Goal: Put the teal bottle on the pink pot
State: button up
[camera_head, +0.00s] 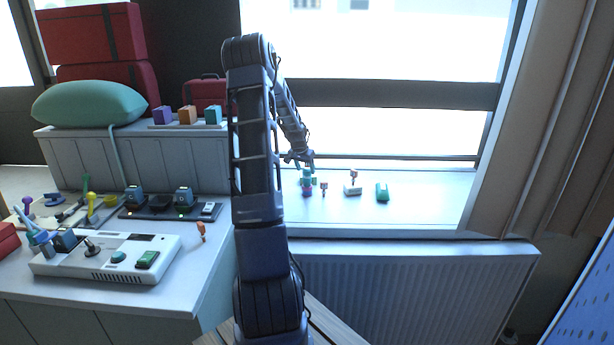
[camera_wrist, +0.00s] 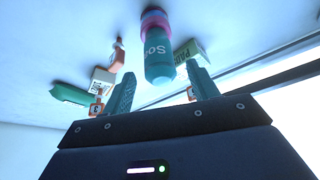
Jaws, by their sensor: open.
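The teal bottle (camera_wrist: 158,66), with white lettering, shows between my gripper's spread fingers in the wrist view. The pink pot (camera_wrist: 155,22) is at its far end, in line with it, and the two seem to touch. In the head view the teal bottle (camera_head: 307,174) appears upright on top of the pink pot (camera_head: 307,190) on the window sill. My gripper (camera_head: 299,159) is just above and behind it, angled down. The fingers (camera_wrist: 160,78) are open, with gaps visible on both sides of the bottle. The pot's far side is hidden.
A green and white box (camera_wrist: 189,50) stands close beside the bottle. A small tagged thing (camera_head: 324,187), a white box (camera_head: 352,189) and a green object (camera_head: 382,192) are to the right on the sill (camera_head: 430,200). The sill's right part is clear. The window is behind.

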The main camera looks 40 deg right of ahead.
jog(key=s+a+r+n+t+y, duration=0.1)
jog(key=s+a+r+n, duration=0.1)
jog(key=a+r, duration=0.75)
jog(key=s+a+r+n+t+y, duration=0.15)
jog(key=a+r, duration=0.25)
jog(key=a, duration=1)
jog(key=s+a+r+n, duration=0.25)
jog(key=a+r, duration=0.45)
jog(key=a, duration=0.4)
jog(key=s+a+n+y, duration=0.2)
jog(key=s+a+n, duration=0.6)
jog(key=s+a, duration=1.2)
jog(key=shift+s+a+r+t, duration=0.35)
jog(key=shift+a, duration=0.85)
